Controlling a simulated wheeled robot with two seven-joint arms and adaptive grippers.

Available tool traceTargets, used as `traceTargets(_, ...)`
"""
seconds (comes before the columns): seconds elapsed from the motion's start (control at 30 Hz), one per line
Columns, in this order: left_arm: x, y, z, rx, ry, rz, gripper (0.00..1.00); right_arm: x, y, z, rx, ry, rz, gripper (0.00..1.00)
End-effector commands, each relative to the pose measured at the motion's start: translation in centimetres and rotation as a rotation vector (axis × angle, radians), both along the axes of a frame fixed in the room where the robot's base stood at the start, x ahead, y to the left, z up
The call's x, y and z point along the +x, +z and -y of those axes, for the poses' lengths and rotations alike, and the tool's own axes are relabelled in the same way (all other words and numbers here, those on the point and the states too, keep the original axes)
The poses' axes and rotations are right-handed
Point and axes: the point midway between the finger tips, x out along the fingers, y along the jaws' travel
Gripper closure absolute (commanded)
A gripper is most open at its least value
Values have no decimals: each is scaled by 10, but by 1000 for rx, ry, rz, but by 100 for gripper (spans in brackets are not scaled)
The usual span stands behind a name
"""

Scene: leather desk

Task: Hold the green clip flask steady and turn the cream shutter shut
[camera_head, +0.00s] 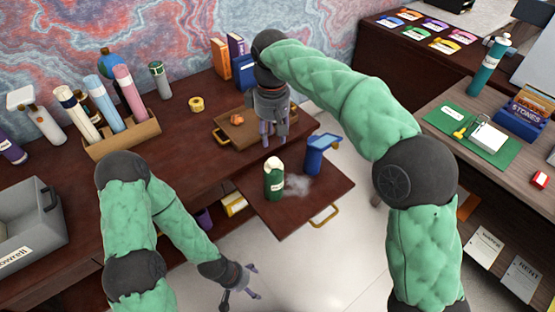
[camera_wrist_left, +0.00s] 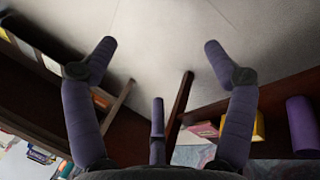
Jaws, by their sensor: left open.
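The green clip flask (camera_head: 273,186) stands upright on a pulled-out dark wooden board in the head view. Its cream top (camera_head: 273,162) faces up; whether the shutter is open cannot be made out. Pale vapour (camera_head: 297,186) hangs beside it. My right gripper (camera_head: 274,138) points down just above and behind the flask, its fingers apart with nothing visible between them. My left gripper (camera_head: 240,292) is open and empty, low in front of the board and away from the flask. The left wrist view shows its spread purple fingers (camera_wrist_left: 160,65) over bare floor, with no flask in sight.
A blue angled device (camera_head: 320,155) stands right of the flask. The board (camera_head: 325,188) has a brass handle (camera_head: 324,216) at its front. A wooden tray (camera_head: 232,130) lies behind on the desk. A bottle rack (camera_head: 125,135) and grey bin (camera_head: 30,230) are at left.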

Motion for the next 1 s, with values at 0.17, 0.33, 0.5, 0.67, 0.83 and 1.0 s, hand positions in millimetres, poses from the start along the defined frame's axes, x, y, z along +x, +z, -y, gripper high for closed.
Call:
traceTargets(0.17,-10,20,29,-40,-327,2,0,0,1,0,1,0,1,61)
traceTargets(0.33,-28,40,41,-22,-764,-11,0,0,1,0,1,0,1,61)
traceTargets(0.5,-30,57,31,83,-1194,-26,0,0,1,0,1,0,0,61)
traceTargets(0.67,-9,79,12,267,-1568,-41,0,0,0,0,1,-1,0,61)
traceTargets(0.83,37,115,0,558,-1909,-52,0,0,0,0,1,-1,0,61)
traceTargets(1.0,93,173,10,940,-2163,-46,0,0,0,0,1,-1,0,61)
